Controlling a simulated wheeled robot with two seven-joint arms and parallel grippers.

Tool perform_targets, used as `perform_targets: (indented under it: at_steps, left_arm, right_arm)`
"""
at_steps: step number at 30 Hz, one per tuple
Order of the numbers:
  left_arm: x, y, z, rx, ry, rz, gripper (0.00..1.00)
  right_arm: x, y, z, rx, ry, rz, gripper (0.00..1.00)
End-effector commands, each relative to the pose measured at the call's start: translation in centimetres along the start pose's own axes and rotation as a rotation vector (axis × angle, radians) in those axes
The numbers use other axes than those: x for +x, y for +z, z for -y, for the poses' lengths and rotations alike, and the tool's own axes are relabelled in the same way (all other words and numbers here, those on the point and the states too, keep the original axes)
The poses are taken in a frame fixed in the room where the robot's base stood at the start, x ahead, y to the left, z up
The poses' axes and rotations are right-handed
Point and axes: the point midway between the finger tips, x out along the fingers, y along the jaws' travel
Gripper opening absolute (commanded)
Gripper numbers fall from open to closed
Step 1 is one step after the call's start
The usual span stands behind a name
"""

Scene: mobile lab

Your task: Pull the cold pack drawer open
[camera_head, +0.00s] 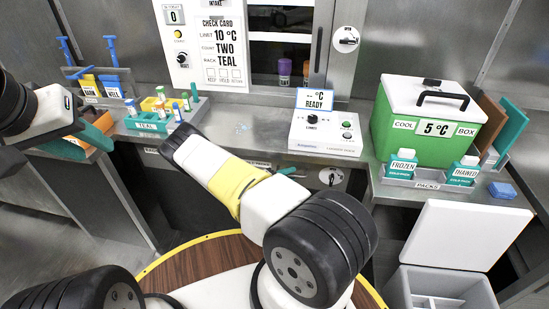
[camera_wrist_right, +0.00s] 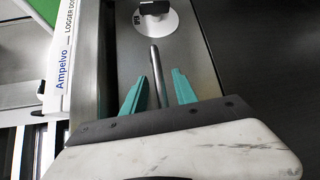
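The drawer front (camera_wrist_right: 195,60) lies under the counter's front edge, with a metal bar handle (camera_wrist_right: 155,70). In the wrist view my right gripper (camera_wrist_right: 158,90) has its teal fingers on either side of the bar, with gaps visible, so it is open around the handle. In the head view my right gripper (camera_head: 290,172) is at the counter's front edge, mostly hidden behind its own arm, which also covers most of the drawer. My left gripper (camera_head: 92,138) is at the left by the counter; its finger opening is unclear.
A round lock plate (camera_head: 331,176) sits right of my right gripper. On the counter stand a logger dock (camera_head: 325,146), a green cool box (camera_head: 400,130), a packs tray (camera_head: 410,182) and a teal rack (camera_head: 150,127). An open white bin (camera_head: 440,285) stands at lower right.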

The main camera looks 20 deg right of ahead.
Motion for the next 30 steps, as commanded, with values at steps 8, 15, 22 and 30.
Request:
perform_targets:
  at_steps: [8,15,22,30]
  left_arm:
    - [0.0,0.0,0.0,0.0,0.0,0.0,0.36]
    - [0.0,0.0,0.0,0.0,0.0,0.0,0.36]
    - [0.0,0.0,0.0,0.0,0.0,0.0,0.36]
    - [0.0,0.0,0.0,0.0,0.0,0.0,0.36]
  right_arm:
    - [0.58,0.0,0.01,-0.001,0.0,0.0,0.34]
    - [0.55,0.01,0.01,-0.001,-0.001,0.0,0.01]
    - [0.54,0.02,0.02,-0.001,-0.001,0.0,0.0]
    - [0.53,0.02,0.04,-0.001,-0.001,0.0,0.0]
